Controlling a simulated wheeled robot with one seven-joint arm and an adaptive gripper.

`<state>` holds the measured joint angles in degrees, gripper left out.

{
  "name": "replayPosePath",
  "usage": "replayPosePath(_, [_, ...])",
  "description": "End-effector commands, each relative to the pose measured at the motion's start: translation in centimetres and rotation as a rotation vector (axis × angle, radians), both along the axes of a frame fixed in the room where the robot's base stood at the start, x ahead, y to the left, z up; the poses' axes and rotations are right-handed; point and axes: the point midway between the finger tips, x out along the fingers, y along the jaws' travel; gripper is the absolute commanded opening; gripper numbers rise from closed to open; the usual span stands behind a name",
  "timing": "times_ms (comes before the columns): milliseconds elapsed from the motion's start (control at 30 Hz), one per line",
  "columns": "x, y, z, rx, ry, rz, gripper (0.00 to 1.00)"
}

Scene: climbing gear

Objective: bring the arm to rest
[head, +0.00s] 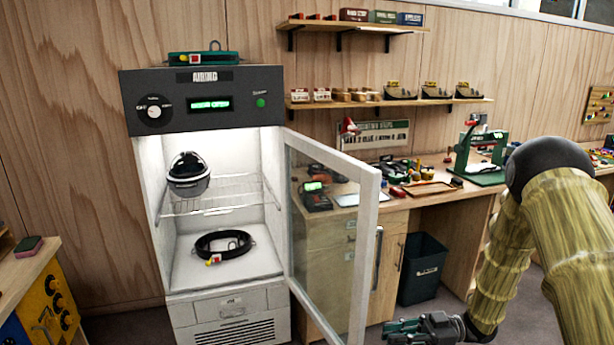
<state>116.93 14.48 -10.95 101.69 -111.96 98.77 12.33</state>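My gripper (425,328) is at the bottom of the head view, right of the open cabinet door and low in front of the workbench. My arm (560,225) comes in from the right, wrapped in a yellowish sleeve with a dark round joint at the top, and bends down to the gripper.
A cabinet (205,100) stands open and lit, with a dark helmet (188,174) on its wire shelf and a black ring (223,245) on its floor. Its glass door (368,240) swings out left of my gripper. A bin (422,268) and a cluttered workbench (425,203) stand behind.

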Motion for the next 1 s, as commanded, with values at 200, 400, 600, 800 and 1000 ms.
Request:
replayPosePath(200, [0.9, 4.0, -5.6, -0.073, 0.087, -0.286, 0.21])
replayPosePath(400, [0.6, 5.5, -11.4, -0.193, 0.208, -0.535, 0.21])
replayPosePath(600, [-2.0, 5.4, -17.6, -0.357, 0.368, -0.759, 0.21])
replayPosePath(800, [-7.3, 4.1, -23.4, -0.560, 0.558, -0.948, 0.21])
replayPosePath(1000, [-15.3, 2.1, -27.8, -0.792, 0.771, -1.102, 0.21])
